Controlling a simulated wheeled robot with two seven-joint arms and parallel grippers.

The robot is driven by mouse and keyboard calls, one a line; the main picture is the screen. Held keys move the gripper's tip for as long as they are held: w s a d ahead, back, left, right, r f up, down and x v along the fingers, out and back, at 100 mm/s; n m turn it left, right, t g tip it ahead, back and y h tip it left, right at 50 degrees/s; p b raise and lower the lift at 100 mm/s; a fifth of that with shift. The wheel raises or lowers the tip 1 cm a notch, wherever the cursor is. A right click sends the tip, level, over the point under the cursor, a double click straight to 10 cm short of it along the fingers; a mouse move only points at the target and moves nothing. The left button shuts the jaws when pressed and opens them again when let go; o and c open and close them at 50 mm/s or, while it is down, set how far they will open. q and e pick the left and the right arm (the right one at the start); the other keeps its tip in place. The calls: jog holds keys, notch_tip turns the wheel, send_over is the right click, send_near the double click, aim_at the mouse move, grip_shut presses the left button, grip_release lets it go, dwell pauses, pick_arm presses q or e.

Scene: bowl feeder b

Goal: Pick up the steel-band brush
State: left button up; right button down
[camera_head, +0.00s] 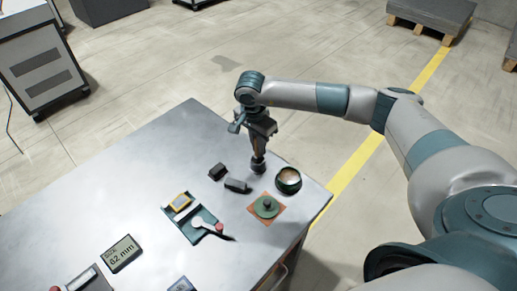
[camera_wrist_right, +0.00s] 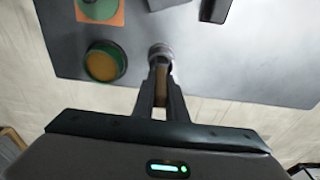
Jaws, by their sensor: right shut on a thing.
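My right gripper (camera_head: 258,146) points down over the table's far right part. It is shut on the steel-band brush (camera_head: 259,165), whose brown handle shows between the fingers. The brush is upright, with its metal-banded end lowest. I cannot tell whether that end touches the table. In the right wrist view, the fingers (camera_wrist_right: 161,82) close on both sides of the brown handle, and the brush's grey band (camera_wrist_right: 160,51) shows beyond the fingertips. The bristles are not clearly visible. My left gripper is not in view.
A green round container (camera_head: 288,181) stands close to the right of the brush. A green knobbed part lies on an orange mat (camera_head: 256,218). Dark blocks (camera_head: 236,186) lie to the left. A teal tray (camera_head: 182,228) and a display (camera_head: 121,253) are nearer on the metal table (camera_head: 130,180).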

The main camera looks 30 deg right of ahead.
jog(key=r, duration=0.3)
jog(key=shift+s+d+p, duration=0.2)
jog(key=shift+d+p, duration=0.1)
jog(key=shift+d, duration=0.1)
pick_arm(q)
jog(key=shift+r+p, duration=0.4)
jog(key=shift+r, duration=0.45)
pick_arm(e)
jog(key=s+d+r, duration=0.5)
jog(key=d+r, duration=0.1)
jog(key=d, duration=0.3)
jog(key=shift+s, duration=0.3)
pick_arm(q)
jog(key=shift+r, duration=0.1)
